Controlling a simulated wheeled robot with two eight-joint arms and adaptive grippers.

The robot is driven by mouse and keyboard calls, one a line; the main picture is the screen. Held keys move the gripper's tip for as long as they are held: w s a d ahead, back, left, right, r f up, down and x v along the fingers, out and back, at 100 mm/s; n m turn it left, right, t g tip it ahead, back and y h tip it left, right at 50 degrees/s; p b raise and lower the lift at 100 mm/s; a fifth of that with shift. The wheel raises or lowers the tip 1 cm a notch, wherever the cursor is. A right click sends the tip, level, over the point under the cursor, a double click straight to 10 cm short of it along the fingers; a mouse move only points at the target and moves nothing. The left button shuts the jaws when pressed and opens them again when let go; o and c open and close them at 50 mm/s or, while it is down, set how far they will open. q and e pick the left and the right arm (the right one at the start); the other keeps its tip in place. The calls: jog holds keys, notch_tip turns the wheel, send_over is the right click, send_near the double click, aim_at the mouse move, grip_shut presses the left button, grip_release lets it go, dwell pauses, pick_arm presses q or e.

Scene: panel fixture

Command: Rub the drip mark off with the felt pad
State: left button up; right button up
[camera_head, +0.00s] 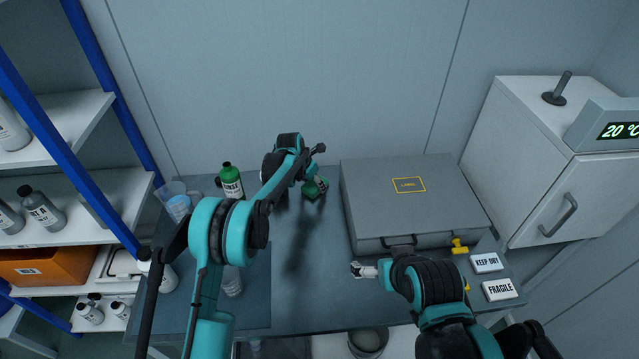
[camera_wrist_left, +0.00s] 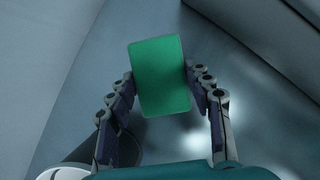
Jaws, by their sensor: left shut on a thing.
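The felt pad is a green block (camera_wrist_left: 160,76) held between the two jointed fingers of my left gripper (camera_wrist_left: 162,84) in the left wrist view. In the head view the green pad (camera_head: 317,187) shows at the end of my left arm, over the back of the table and left of the grey case. My left gripper (camera_head: 308,177) is shut on it. I cannot make out the drip mark in either view. The end of my right arm (camera_head: 365,270) is low in front of the case; its fingers are too small to read.
A large grey case (camera_head: 385,205) stands right of the left gripper. A green bottle (camera_head: 230,181) and a clear cup (camera_head: 178,206) stand at the back left. KEEP DRY (camera_head: 487,262) and FRAGILE (camera_head: 499,290) blocks lie at the right. The table middle (camera_head: 310,265) is largely clear.

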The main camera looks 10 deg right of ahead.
pick_arm(q)
jog(key=shift+a, duration=0.15)
jog(key=shift+r+p, duration=0.35)
jog(key=shift+r, duration=0.05)
jog(key=shift+r+p, duration=1.3)
jog(key=shift+r, duration=1.25)
jog(key=shift+r+p, duration=0.85)
jog(key=shift+r, duration=0.65)
